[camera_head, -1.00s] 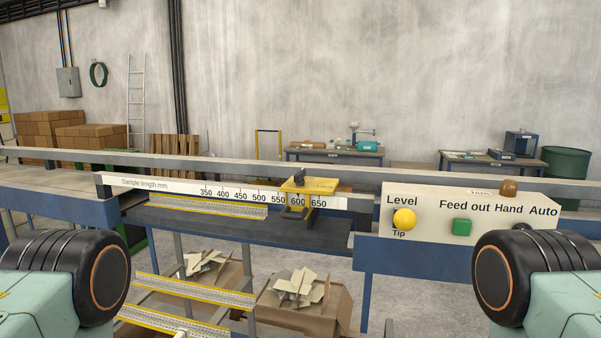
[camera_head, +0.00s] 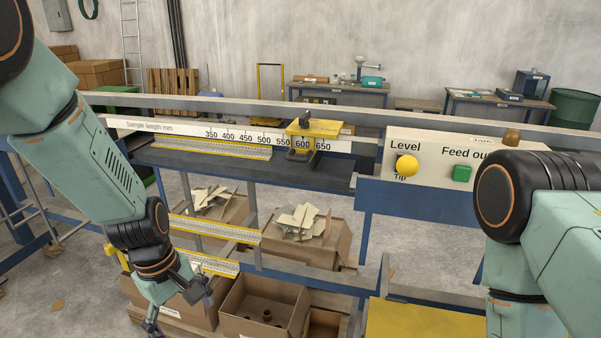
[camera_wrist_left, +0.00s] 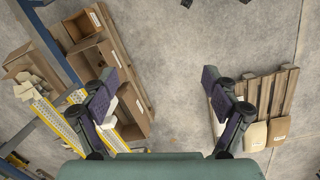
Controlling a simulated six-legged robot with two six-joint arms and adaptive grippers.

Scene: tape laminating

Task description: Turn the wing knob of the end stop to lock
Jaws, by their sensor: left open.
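The yellow end stop (camera_head: 318,129) sits on the sample-length rail near the 600 mark. A small dark knob (camera_head: 305,118) stands on its top; its wing shape and turn angle are too small to tell. My left gripper (camera_head: 180,308) hangs low at the lower left of the head view, well below and left of the end stop, pointing down. In the left wrist view its fingers (camera_wrist_left: 160,82) are spread wide with nothing between them. The end stop does not show there. Of my right arm only upper links show at the right; its gripper is out of view.
A white scale (camera_head: 180,130) runs along the rail above a dark shelf (camera_head: 240,170). A control panel (camera_head: 435,165) with yellow and green buttons stands to the right. Cardboard boxes (camera_head: 262,305) and yellow-edged strips (camera_head: 215,229) lie below. Space before the end stop is clear.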

